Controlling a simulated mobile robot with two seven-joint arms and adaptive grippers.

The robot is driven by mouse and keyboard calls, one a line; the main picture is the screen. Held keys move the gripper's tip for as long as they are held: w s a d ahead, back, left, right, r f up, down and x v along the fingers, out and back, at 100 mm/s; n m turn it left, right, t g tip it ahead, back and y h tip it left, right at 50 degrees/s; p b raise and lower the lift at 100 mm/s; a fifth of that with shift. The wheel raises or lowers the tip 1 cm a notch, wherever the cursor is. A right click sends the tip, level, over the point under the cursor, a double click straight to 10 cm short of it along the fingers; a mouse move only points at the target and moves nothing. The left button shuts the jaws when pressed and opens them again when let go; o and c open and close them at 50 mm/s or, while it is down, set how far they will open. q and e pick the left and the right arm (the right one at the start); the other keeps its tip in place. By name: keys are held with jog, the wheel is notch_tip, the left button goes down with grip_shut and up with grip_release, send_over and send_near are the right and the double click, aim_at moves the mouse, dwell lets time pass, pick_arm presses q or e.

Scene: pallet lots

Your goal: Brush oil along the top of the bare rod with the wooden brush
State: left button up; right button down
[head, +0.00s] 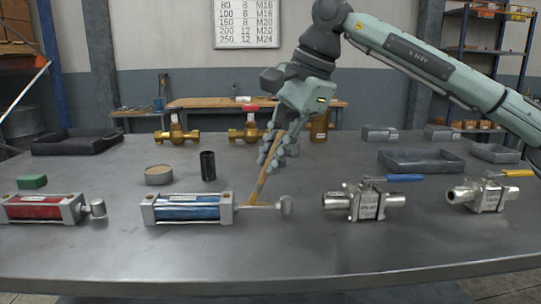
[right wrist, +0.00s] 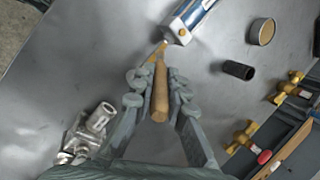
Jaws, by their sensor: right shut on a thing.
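My right gripper (head: 272,152) is shut on the wooden brush (head: 268,178), which slants down and left. In the right wrist view the brush handle (right wrist: 160,92) sits between the fingers. The brush's yellowish tip is at the bare rod (head: 262,207) of the blue cylinder (head: 190,208), close to the cylinder's end cap. It looks in contact with the rod, but I cannot be sure. The rod ends in a round metal knob (head: 287,205). The blue cylinder also shows in the right wrist view (right wrist: 193,12). My left gripper is not in view.
A red cylinder (head: 45,208) and green block (head: 33,182) are at left. Valves with blue (head: 362,203) and yellow (head: 488,197) handles stand at right. The table's front strip is clear.

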jog(key=shift+d, duration=0.1)
jog(key=shift+d+f, duration=0.1)
jog(key=shift+d, duration=0.7)
jog(key=shift+a, duration=0.95)
jog(key=shift+a, duration=0.1)
jog(key=shift+a+p, duration=0.35)
jog(key=shift+a, duration=0.4)
jog(key=shift+d, duration=0.1)
jog(key=shift+d, duration=0.8)
